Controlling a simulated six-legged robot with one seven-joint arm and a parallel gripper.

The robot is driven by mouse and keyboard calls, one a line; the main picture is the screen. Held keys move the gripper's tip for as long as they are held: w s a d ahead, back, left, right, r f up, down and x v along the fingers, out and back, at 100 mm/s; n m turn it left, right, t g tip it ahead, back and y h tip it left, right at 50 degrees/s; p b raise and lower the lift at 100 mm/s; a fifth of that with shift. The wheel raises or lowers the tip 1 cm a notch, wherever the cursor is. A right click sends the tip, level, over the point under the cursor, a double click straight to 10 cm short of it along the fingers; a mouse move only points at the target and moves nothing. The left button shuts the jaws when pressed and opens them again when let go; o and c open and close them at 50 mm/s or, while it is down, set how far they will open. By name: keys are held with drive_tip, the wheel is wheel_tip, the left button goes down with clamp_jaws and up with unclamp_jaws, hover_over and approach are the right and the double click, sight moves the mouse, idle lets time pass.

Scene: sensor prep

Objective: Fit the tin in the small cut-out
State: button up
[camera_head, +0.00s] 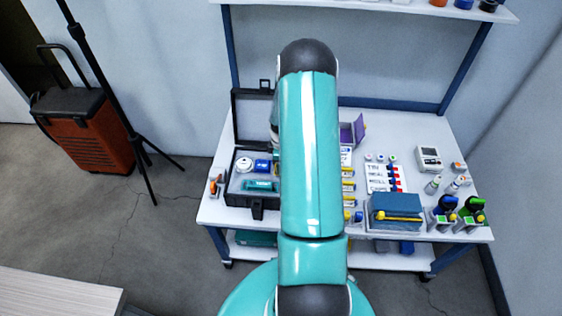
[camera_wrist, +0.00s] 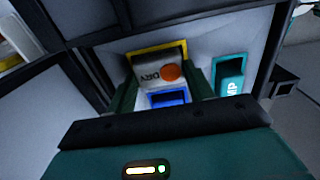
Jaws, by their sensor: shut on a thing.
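In the wrist view, my gripper (camera_wrist: 162,82) is shut on a pale tin (camera_wrist: 149,76) marked DRY with an orange dot. The tin is between the two dark green fingers. Behind it is a yellow-edged cut-out (camera_wrist: 151,50) in the case's grey insert. A smaller blue-edged cut-out (camera_wrist: 169,98) shows just below the tin in the picture. I cannot tell whether the tin touches the insert. In the head view, the open black case (camera_head: 258,203) stands at the left of the bench; my arm hides my gripper and the tin.
A teal-edged cut-out or item (camera_wrist: 230,75) lies right of my gripper. The dark case wall (camera_wrist: 275,45) rises beyond it. On the bench (camera_head: 215,218), a blue box (camera_head: 395,212), several bottles and a white meter (camera_head: 428,158) stand at the right.

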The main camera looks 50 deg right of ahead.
drive_tip(key=shift+f, duration=0.35)
idle(1.1)
drive_tip(key=o, duration=1.3)
drive_tip(key=shift+r, duration=3.5)
